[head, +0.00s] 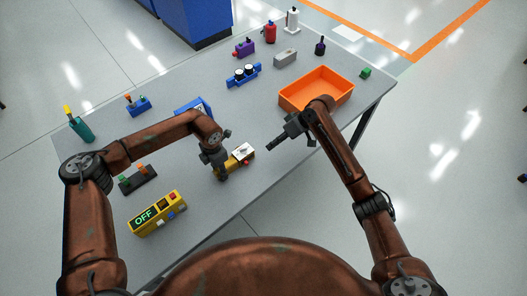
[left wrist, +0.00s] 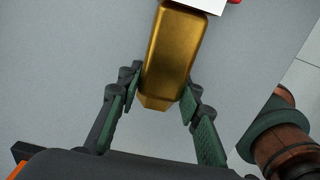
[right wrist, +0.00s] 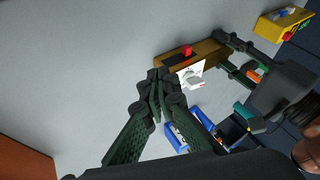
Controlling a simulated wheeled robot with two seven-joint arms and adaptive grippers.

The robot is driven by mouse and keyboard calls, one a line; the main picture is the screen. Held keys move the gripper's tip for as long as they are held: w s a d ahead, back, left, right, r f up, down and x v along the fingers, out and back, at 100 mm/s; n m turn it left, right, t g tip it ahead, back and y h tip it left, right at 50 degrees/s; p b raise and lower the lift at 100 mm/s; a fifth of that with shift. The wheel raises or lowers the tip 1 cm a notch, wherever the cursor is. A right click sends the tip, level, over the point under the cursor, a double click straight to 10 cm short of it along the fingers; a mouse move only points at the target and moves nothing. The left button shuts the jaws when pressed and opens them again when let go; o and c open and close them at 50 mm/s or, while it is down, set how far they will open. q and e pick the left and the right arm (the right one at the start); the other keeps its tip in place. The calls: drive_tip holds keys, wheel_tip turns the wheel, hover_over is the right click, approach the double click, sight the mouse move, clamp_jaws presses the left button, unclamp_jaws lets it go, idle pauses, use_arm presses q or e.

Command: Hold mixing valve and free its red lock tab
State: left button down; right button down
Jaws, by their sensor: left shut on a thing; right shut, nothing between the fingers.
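The mixing valve (head: 243,152) has a brass body with a white plate and a small red part at its end. It is near the table's front edge. My left gripper (head: 222,170) is shut on its brass body (left wrist: 172,50), one finger on each side in the left wrist view. The red tab (right wrist: 187,50) stands up from a dark slot on the valve, beside the white plate (right wrist: 191,74), in the right wrist view. My right gripper (head: 270,149) is shut and empty, to the right of the valve and apart from it.
An orange bin (head: 316,89) stands behind my right gripper. A blue box (head: 193,106) is behind my left wrist. A yellow box reading OFF (head: 157,214) is at the front left. Several small parts stand along the back. The table (head: 265,185) is clear around the valve's right side.

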drive_tip(key=shift+v, duration=1.35)
use_arm(q)
drive_tip(key=c, duration=1.3)
unclamp_jaws()
